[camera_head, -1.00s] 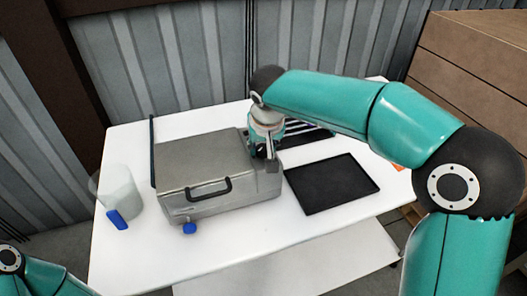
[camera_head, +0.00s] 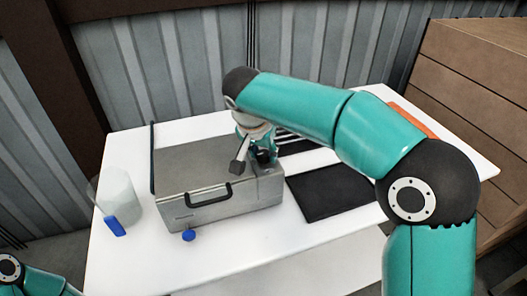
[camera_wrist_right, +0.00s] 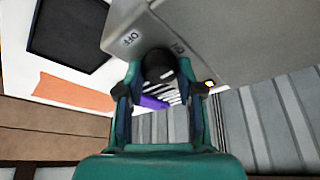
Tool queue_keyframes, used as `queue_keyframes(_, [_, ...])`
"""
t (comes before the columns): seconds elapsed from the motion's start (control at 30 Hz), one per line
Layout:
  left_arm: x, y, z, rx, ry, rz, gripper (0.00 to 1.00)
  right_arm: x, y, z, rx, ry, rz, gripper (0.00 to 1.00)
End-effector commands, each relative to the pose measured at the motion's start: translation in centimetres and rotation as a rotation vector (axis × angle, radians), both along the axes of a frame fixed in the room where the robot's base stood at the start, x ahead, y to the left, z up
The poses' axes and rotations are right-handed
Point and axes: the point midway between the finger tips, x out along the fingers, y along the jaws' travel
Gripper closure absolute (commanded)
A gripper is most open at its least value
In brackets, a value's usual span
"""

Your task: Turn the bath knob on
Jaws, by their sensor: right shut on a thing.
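The bath is a grey metal box (camera_head: 180,175) with a shut lid and a black handle (camera_head: 200,197), standing on the white table. Its black knob (camera_wrist_right: 158,62) is on the panel at the bath's right end, beside the printed words OFF and ON in the right wrist view. My right gripper (camera_head: 262,157) is over that end in the head view. In the right wrist view its two fingers (camera_wrist_right: 163,95) are shut on the knob, one on each side. The knob's pointer mark cannot be made out. My left gripper is out of view; only part of that arm shows.
A clear jug with a blue handle (camera_head: 115,227) stands left of the bath. A blue tap (camera_head: 189,235) sticks out at its lower front. A black flat plate (camera_head: 320,200) and a striped rack (camera_head: 300,147) lie to its right.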

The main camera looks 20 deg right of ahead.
Motion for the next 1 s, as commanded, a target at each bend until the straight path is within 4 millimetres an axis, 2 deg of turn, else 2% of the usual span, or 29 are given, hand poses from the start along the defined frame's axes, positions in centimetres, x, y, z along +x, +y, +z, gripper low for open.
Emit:
queue_keyframes(0.23, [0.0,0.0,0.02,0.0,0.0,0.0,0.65,0.1,-0.13,0.19,-0.001,-0.006,-0.001,0.98])
queue_keyframes(0.27, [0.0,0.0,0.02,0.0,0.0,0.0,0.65,0.1,-0.13,0.19,-0.001,-0.006,-0.001,0.62])
queue_keyframes(0.4, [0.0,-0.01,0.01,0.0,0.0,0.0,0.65,0.07,-0.1,0.14,0.0,-0.004,0.0,0.39])
queue_keyframes(1.0, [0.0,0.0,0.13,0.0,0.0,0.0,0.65,-0.05,-0.07,0.04,0.0,0.0,0.035,0.39])
